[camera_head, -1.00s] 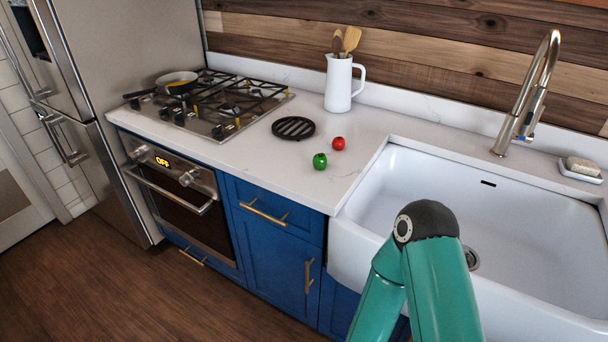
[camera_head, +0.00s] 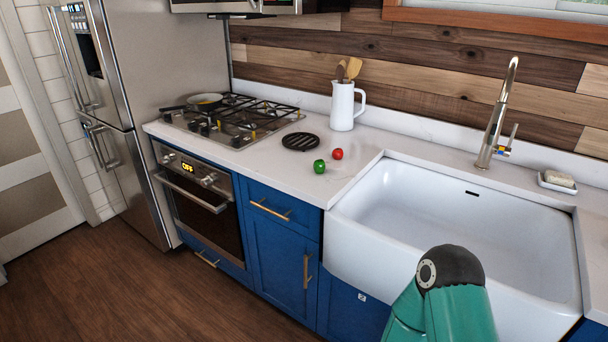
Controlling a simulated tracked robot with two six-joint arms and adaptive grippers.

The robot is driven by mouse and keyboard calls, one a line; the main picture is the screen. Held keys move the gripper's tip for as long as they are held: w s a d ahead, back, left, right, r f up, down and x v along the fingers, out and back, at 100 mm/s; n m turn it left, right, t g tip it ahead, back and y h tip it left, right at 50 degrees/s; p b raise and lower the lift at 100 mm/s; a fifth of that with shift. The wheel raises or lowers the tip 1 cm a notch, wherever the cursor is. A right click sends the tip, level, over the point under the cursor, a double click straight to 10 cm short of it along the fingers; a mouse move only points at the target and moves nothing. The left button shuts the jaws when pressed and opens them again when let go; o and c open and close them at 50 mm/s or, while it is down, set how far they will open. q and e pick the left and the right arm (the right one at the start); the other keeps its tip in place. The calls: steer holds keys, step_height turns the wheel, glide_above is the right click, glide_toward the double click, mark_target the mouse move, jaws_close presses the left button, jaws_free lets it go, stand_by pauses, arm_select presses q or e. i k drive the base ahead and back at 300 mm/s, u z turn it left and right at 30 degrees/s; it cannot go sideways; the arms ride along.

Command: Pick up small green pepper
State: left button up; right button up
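The small green pepper (camera_head: 319,166) lies on the white countertop (camera_head: 283,176), near its front edge and left of the sink. A small red vegetable (camera_head: 337,154) lies just behind it to the right, apart from it. Neither gripper is in view. Only a teal arm link of mine with a dark joint shows at the lower right, in front of the sink.
A black round trivet (camera_head: 300,142) lies behind the pepper to the left. A white pitcher (camera_head: 344,106) with wooden utensils stands at the back. The stove (camera_head: 236,124) with a pan (camera_head: 206,101) is left. The white sink (camera_head: 450,205) and faucet (camera_head: 497,115) are right.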

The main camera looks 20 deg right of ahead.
mark_target(318, 166)
steer(key=z, duration=0.2)
steer(key=i, duration=0.9)
steer(key=u, duration=0.1)
